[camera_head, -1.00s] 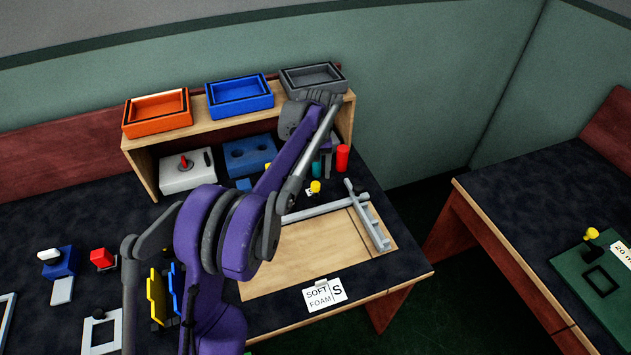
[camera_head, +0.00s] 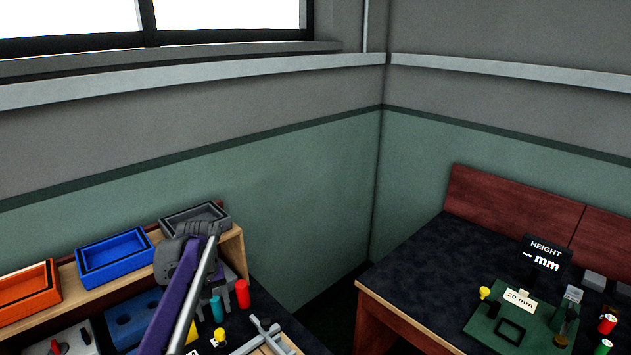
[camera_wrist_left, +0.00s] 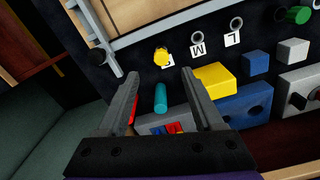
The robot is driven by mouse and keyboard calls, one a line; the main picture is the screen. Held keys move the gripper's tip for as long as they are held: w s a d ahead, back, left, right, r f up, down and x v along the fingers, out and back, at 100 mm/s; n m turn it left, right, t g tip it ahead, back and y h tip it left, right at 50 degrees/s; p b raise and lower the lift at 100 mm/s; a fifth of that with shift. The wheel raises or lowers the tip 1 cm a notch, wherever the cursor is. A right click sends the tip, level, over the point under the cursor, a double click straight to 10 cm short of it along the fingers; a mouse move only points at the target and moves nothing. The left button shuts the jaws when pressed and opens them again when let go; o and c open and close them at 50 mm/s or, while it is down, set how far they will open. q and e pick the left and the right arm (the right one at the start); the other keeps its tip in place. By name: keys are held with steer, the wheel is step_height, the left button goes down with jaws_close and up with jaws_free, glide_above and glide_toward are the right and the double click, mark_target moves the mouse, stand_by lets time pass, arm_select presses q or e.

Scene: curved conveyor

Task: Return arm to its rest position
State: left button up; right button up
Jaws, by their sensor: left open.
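My left arm's purple and grey links rise from the bottom of the head view to the wrist beside the shelf. My left gripper (camera_wrist_left: 160,75) is open in the left wrist view, its two grey fingers pointing toward the table. A teal cylinder (camera_wrist_left: 160,97) shows between the fingers, and no finger is visibly closed on it. In the head view the teal cylinder (camera_head: 217,308) and a red cylinder (camera_head: 242,294) stand close to the gripper, which is mostly hidden behind the wrist. My right gripper is not in view.
Orange (camera_head: 28,292), blue (camera_head: 115,256) and grey (camera_head: 195,216) trays sit on the wooden shelf. Blue blocks, a yellow block (camera_wrist_left: 214,80) and a yellow knob (camera_wrist_left: 161,56) lie around the gripper. A second table (camera_head: 420,275) with a green gauge board (camera_head: 520,325) stands at the right, across a gap.

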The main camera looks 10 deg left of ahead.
arm_select(q)
steer(key=s+d+r+m+t+p, duration=0.1)
steer(key=s+d+r+m+p, duration=0.1)
steer(key=s+d+r, duration=0.35)
steer(key=s+d+f+m+t+p, duration=0.1)
steer(key=s+d, duration=0.3)
steer(key=s, duration=0.7)
steer(key=s+d+f+m+t+p, duration=0.2)
steer(key=s+d, duration=0.3)
steer(key=s, duration=0.7)
steer(key=shift+f+m+t, duration=0.6)
steer(key=shift+f+m, duration=0.25)
steer(key=shift+m, duration=0.05)
